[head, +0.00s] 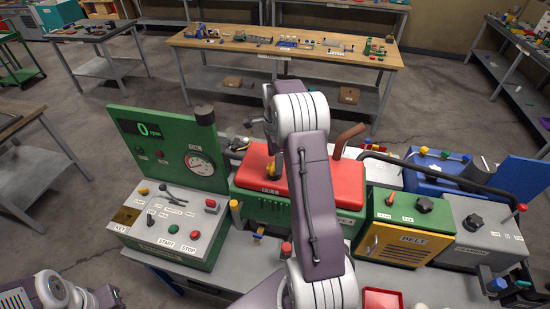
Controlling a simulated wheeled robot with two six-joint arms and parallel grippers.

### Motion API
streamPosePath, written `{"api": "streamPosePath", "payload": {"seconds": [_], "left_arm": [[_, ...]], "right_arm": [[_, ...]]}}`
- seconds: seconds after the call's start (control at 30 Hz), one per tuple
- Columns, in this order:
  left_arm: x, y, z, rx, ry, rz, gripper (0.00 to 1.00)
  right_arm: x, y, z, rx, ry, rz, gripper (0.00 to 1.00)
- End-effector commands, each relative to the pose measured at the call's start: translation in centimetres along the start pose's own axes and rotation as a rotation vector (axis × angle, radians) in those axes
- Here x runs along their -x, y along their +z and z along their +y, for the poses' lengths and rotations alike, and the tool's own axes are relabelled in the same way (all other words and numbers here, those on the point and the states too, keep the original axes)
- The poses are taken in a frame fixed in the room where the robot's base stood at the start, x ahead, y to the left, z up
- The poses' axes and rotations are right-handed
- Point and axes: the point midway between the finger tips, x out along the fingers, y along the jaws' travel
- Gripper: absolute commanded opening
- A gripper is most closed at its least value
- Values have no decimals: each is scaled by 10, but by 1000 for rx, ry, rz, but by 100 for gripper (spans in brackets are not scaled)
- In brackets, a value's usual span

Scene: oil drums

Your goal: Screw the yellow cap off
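A small yellow cap (271,170) shows on the red top (310,182) of the green machine in the middle of the bench. My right arm comes up from the bottom centre and bends down over the red top.
A green panel with a gauge (200,164) and a control box (172,222) with buttons stand on the left. A brown pipe (348,138) rises behind the red top. A green and yellow box (402,232) and a grey box (482,236) stand on the right. A red tray (382,299) lies in front.

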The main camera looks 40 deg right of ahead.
Motion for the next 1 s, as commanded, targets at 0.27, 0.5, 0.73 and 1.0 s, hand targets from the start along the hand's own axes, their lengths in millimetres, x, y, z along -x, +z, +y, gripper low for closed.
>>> {"api": "streamPosePath", "payload": {"seconds": [0.27, 0.5, 0.73, 1.0], "left_arm": [[7, -1, 0, 0, 0, 0, 0], [6, -1, 0, 0, 0, 0, 0], [7, -1, 0, 0, 0, 0, 0], [26, -3, 0, 0, 0, 0, 0]], "right_arm": [[-20, 0, 0, 0, 0, 0, 71], [-20, 0, 0, 0, -1, 0, 54], [-20, 0, 0, 4, -2, 0, 6], [-16, 0, -2, 459, -1, 1, 6]]}}
